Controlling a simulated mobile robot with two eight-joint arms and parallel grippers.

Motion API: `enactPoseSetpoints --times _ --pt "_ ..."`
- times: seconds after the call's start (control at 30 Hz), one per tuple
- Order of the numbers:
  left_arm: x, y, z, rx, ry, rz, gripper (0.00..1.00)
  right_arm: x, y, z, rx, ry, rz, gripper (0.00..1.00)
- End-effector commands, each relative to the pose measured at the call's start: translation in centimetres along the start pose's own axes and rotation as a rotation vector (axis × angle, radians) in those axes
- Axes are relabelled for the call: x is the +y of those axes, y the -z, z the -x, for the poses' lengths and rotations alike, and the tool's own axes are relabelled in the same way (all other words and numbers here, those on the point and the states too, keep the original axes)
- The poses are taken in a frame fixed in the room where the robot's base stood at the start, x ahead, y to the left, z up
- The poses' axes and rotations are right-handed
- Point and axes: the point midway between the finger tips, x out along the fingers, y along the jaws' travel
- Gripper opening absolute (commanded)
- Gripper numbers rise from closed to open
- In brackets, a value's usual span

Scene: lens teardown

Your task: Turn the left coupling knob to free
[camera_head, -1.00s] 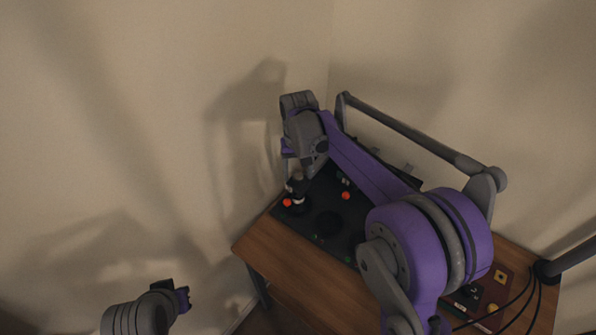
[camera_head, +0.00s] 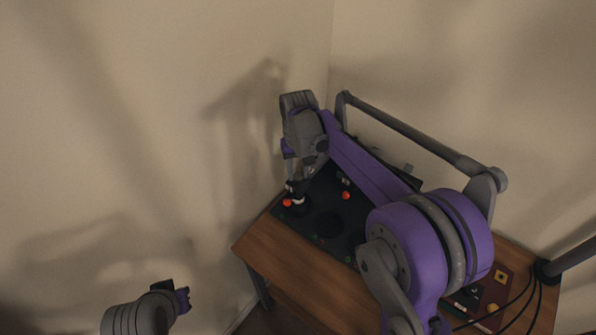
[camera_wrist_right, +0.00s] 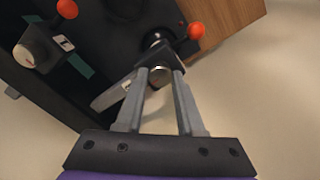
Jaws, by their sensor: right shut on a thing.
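The left coupling knob (camera_wrist_right: 160,75), dark with a pale metal end, sits between the fingertips of my right gripper (camera_wrist_right: 160,72) in the right wrist view. The fingers are shut on it. A lever with an orange ball (camera_wrist_right: 196,30) stands close beside it; the ball also shows in the head view (camera_head: 287,203). In the head view my right gripper (camera_head: 296,188) reaches down at the left end of the black panel (camera_head: 290,222), and the knob is mostly hidden. My left gripper (camera_head: 182,298) is empty, away from the table at lower left; its jaw gap is unclear.
A second orange ball (camera_head: 346,195) stands on the panel to the right, beside another pale-capped knob (camera_wrist_right: 38,45). The wooden table (camera_head: 300,275) is bare along its front edge. A red-brown board (camera_head: 497,290) and black cables lie at the right. Walls stand close behind.

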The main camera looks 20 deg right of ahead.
Motion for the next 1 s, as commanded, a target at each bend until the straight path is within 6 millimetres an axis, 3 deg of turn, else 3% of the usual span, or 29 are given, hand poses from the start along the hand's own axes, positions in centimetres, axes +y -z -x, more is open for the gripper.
enactPoseSetpoints --times 1.0 --pt "0.0 -1.4 -1.3 -0.013 0.000 0.000 0.00 -0.1 -0.1 0.0 -0.001 0.001 0.918 0.00"
